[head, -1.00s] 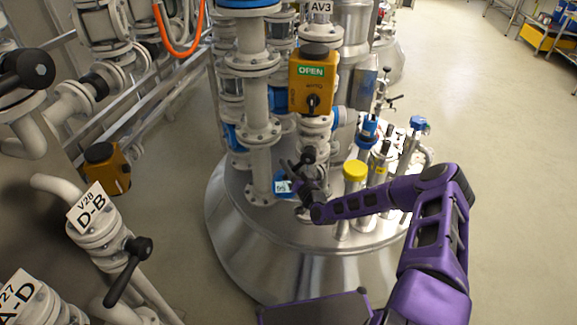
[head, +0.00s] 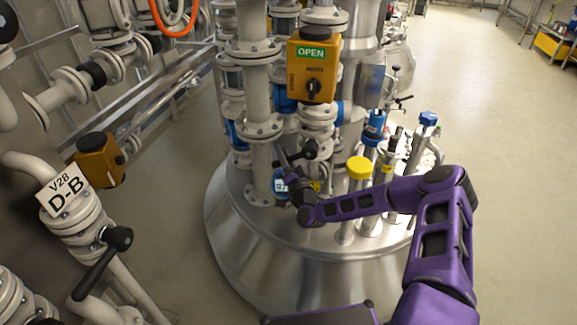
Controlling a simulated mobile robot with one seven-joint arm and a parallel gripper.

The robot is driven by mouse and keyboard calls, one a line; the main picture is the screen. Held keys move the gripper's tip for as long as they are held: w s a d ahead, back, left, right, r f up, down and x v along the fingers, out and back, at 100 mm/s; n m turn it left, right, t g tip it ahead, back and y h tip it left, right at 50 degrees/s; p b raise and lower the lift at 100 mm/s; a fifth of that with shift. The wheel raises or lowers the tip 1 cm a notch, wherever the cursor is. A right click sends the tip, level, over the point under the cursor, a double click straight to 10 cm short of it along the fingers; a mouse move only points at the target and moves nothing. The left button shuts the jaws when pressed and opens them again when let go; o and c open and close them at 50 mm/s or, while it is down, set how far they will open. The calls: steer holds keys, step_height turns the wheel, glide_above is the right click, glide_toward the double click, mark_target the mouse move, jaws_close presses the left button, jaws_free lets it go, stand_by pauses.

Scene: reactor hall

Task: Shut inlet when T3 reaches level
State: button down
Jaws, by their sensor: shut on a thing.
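My gripper (head: 292,172), dark and small in the head view, is at the pipework on top of the steel vessel (head: 235,225). It appears shut on a black valve handle (head: 309,150); its fingers and the handle overlap, so the exact hold is hard to see. A small blue display (head: 280,186) sits just left of the gripper and seems to read 97, partly covered by the gripper. No T3 label is readable. Above stands a yellow actuator box (head: 313,68) with a green OPEN sign (head: 311,53).
A yellow-capped stub (head: 359,168) and blue-topped fittings (head: 375,124) stand close right of my gripper. At left are a valve labelled V28 D-B (head: 62,194), its black lever (head: 103,262) and a yellow box (head: 100,158). The floor at right (head: 500,170) is clear.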

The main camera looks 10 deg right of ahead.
step_height(320, 180, up, 6)
steer(key=a+m+t+h, duration=0.1)
steer(key=m+t+h, duration=0.2)
steer(key=m, duration=0.5)
steer(key=shift+w+t+h+b, duration=0.2)
steer(key=shift+t+h+b, duration=0.25)
steer(key=shift+t, duration=0.15)
steer(key=shift+r+m, duration=0.15)
steer(key=shift+m, duration=0.15)
steer(key=c, duration=0.7)
jaws_free()
steer(key=shift+f, duration=0.2)
steer(key=shift+s, duration=0.1)
steer(key=v, duration=1.7)
steer(key=shift+s, duration=0.2)
